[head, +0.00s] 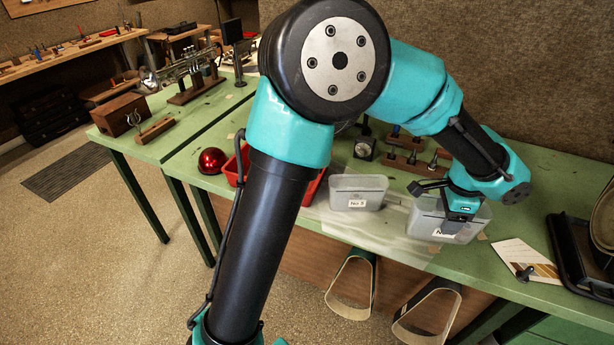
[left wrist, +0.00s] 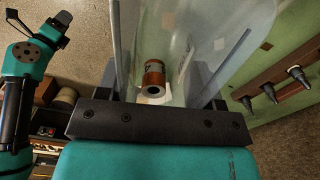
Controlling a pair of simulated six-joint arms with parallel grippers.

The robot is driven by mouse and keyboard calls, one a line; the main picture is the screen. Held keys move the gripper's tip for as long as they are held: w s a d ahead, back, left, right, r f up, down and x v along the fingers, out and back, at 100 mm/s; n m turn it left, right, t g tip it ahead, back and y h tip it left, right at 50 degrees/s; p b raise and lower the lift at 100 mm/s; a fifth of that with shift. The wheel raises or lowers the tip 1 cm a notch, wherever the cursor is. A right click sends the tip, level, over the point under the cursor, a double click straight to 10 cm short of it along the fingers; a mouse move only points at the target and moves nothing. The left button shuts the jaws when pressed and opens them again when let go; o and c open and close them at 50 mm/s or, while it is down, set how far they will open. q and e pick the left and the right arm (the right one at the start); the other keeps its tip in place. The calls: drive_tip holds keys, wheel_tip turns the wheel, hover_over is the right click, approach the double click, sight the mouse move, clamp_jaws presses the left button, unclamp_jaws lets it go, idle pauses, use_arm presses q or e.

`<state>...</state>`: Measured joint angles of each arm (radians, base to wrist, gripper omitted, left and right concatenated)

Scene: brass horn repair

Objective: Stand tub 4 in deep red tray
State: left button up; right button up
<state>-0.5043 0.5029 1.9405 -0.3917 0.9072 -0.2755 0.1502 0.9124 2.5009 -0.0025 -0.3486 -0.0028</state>
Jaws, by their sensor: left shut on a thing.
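My left gripper (head: 459,218) is shut on the near wall of a translucent grey tub (head: 474,235) at the right of the bench. The tub's white label is partly covered, so I cannot read its number. In the left wrist view the clear wall (left wrist: 185,35) rises between my fingers, and an orange-brown cylinder (left wrist: 153,75) shows through it. A second grey tub (head: 357,183) with a white label stands to its left. The deep red tray (head: 313,188) is farther left, mostly hidden behind my arm. My right gripper is out of view.
A shiny red dome (head: 211,160) sits left of the tray. Dark tools in a wooden rack (head: 403,162) stand behind the tubs. A colour card (head: 527,262) and a black tray (head: 580,255) lie to the right. Two hoops (head: 427,312) hang below the bench's front edge.

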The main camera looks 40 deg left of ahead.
use_arm(q)
drive_tip(key=w+a+r+n, duration=0.3)
drive_tip(key=a+n, duration=0.1)
drive_tip(key=a, duration=0.7)
drive_tip(key=w+a+r+n, duration=0.25)
drive_tip(key=a+n, duration=0.25)
drive_tip(key=a, duration=0.5)
drive_tip(key=s+a+f+m, duration=0.1)
drive_tip(key=a+m, duration=0.5)
drive_tip(key=a, duration=1)
drive_tip(key=s+a+f+m, duration=0.2)
drive_tip(key=a+m, duration=0.3)
drive_tip(key=a, duration=1.1)
drive_tip(key=shift+s+m, duration=0.4)
drive_tip(key=shift+s, duration=0.35)
drive_tip(key=shift+f, duration=0.1)
drive_tip(key=shift+f, duration=2.5)
drive_tip(key=shift+f, duration=2.5)
